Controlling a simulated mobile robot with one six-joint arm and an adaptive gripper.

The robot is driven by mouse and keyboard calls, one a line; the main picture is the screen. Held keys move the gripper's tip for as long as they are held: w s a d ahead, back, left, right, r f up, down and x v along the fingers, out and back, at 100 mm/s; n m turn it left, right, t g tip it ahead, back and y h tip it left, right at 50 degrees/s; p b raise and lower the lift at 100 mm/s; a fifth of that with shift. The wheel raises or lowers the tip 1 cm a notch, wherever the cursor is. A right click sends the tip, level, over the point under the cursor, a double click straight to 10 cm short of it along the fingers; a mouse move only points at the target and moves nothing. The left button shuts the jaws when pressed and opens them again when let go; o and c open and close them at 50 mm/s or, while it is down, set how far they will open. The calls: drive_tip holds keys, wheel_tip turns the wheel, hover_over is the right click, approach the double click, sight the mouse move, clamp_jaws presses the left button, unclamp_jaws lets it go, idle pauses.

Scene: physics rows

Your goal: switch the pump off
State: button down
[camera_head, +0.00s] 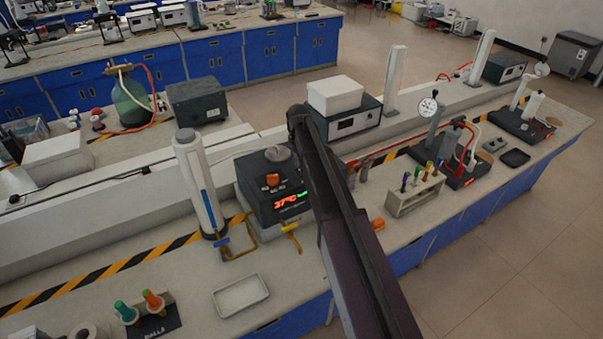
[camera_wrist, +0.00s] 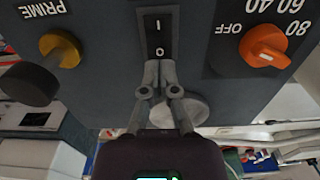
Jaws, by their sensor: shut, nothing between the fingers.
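In the wrist view a dark grey panel (camera_wrist: 110,75) fills the upper middle; I take it as the pump's. A black rocker switch (camera_wrist: 158,35) in its centre has I at the picture's top and O below. My gripper (camera_wrist: 160,66) is shut and empty, its fingertips over the lower edge of the switch by the O end. I cannot tell if they touch it. A yellow knob (camera_wrist: 62,48) marked PRIME is at left, an orange knob (camera_wrist: 265,45) marked OFF, 40, 60, 80 at right. In the head view my arm hides the gripper, and no pump is clearly identifiable.
In the head view a dark unit (camera_head: 256,202) with a red display stands left of my arm. A tube rack (camera_head: 414,196) is on the right, a white tray (camera_head: 240,296) in front. A white box (camera_head: 335,95) sits on a unit behind. A dark round part (camera_wrist: 28,84) is beside the yellow knob.

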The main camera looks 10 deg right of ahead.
sight(299, 169)
drive_tip(key=shift+f+b, duration=0.95)
drive_tip(key=shift+f, duration=0.05)
idle(0.8)
drive_tip(key=shift+r, duration=0.2)
drive_tip(key=shift+r+p, duration=3.35)
drive_tip(key=shift+p, duration=0.2)
drive_tip(key=s+f+m+b, duration=0.1)
drive_tip(key=s+f+b, duration=0.2)
drive_tip(key=s, duration=0.6)
drive_tip(key=s+f+m+b, duration=0.1)
drive_tip(key=s+f+b, duration=0.3)
drive_tip(key=s, duration=0.6)
drive_tip(key=s+f+m+b, duration=0.1)
drive_tip(key=s+f+b, duration=0.3)
drive_tip(key=s, duration=0.6)
drive_tip(key=shift+m, duration=0.3)
drive_tip(key=shift+d, duration=0.1)
